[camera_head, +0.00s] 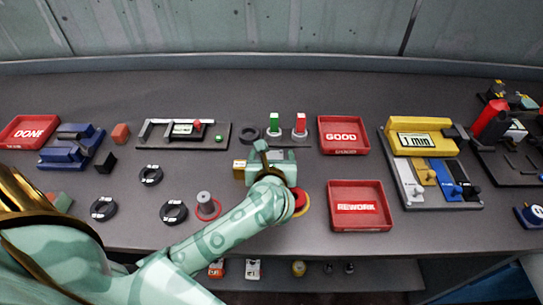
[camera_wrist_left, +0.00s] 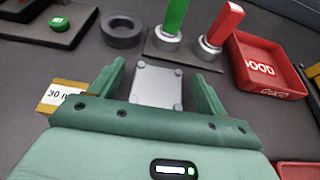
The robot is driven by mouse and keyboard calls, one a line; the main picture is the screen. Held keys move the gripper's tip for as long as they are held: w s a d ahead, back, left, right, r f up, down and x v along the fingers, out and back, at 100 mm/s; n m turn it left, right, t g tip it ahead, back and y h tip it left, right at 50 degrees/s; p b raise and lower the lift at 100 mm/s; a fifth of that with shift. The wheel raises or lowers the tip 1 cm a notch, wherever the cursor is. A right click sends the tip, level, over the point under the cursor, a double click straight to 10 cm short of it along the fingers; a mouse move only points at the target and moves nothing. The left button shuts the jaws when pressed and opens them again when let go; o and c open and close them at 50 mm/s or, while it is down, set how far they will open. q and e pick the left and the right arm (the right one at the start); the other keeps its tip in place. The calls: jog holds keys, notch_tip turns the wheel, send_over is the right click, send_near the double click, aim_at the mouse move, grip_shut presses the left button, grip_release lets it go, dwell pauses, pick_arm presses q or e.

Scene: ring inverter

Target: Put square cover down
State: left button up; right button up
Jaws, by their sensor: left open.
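The square cover (camera_wrist_left: 157,86) is a light grey metal plate with rounded knobs at its corners. In the left wrist view it lies between the two green fingers of my left gripper (camera_wrist_left: 159,70). The fingers are open, one on each side, with a gap visible at the right finger; I cannot tell how close the left one is. In the head view my left gripper (camera_head: 263,150) is over the middle of the table, and the hand hides most or all of the cover. My right gripper is not in view.
A green post (camera_wrist_left: 175,18) and a red post (camera_wrist_left: 223,24) stand just behind the cover. A dark ring (camera_wrist_left: 122,31) lies behind left, and a yellow-edged "30" block (camera_wrist_left: 62,95) is left. Red GOOD (camera_head: 343,151) and REWORK (camera_head: 384,222) trays are to the right.

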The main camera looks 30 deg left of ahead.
pick_arm(q)
jog(key=p+v, duration=0.2)
jog(key=v, duration=0.9)
jog(key=shift+s+r, duration=0.2)
jog(key=shift+r, duration=0.05)
jog(key=shift+c, duration=1.2)
jog(key=p+v, duration=0.5)
jog(key=p, duration=0.6)
jog(key=shift+s+d+f, duration=0.1)
jog(key=shift+s+d, duration=0.05)
jog(key=shift+d, duration=0.05)
jog(key=x, duration=1)
jog(key=shift+f, duration=0.15)
jog(key=x, duration=0.3)
jog(key=b+x, duration=0.1)
jog(key=x, duration=0.1)
jog(key=shift+a+f, duration=0.15)
jog(key=shift+f, duration=0.35)
jog(key=shift+r, duration=0.1)
jog(key=c, duration=0.9)
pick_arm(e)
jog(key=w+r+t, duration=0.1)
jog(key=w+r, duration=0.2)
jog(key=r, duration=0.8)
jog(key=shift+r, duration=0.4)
pick_arm(q)
jog(key=shift+r, duration=0.1)
jog(key=shift+c, duration=0.2)
